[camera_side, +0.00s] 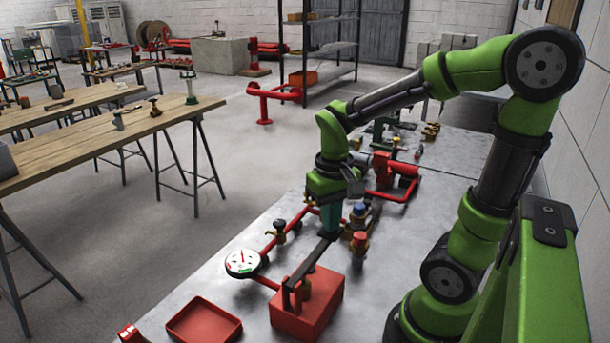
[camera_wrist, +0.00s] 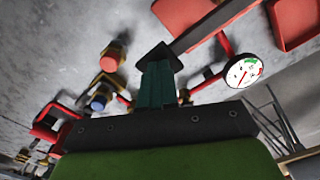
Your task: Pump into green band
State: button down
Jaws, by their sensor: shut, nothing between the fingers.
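The red pump box (camera_side: 318,303) stands on the metal bench, with a long dark lever (camera_side: 312,262) slanting up from it. My gripper (camera_side: 328,232) points down with its teal fingers together, at the lever's far end. In the wrist view the closed fingers (camera_wrist: 158,68) meet the lever's dark end plate; whether they press on it is unclear. The lever (camera_wrist: 205,25) runs from there towards the red box (camera_wrist: 183,12). The round white gauge (camera_side: 242,262) sits beside the box on red piping. It also shows in the wrist view (camera_wrist: 243,71), with a red needle and a green band; the exact reading is unclear.
A red tray (camera_side: 204,322) lies left of the box. Valves with a blue cap (camera_side: 360,209) and a red cap (camera_side: 360,238) stand right of my gripper. More red pipework (camera_side: 392,178) lies behind. Wooden tables (camera_side: 110,127) stand across the aisle.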

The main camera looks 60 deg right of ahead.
aim_at(331, 238)
jog(key=shift+f, duration=0.3)
jog(key=shift+r, duration=0.3)
dwell(1.5)
jog(key=shift+f, duration=0.1)
dwell(0.4)
jog(key=shift+f, duration=2.55)
jog(key=shift+r, duration=2.65)
jog(key=shift+f, duration=0.15)
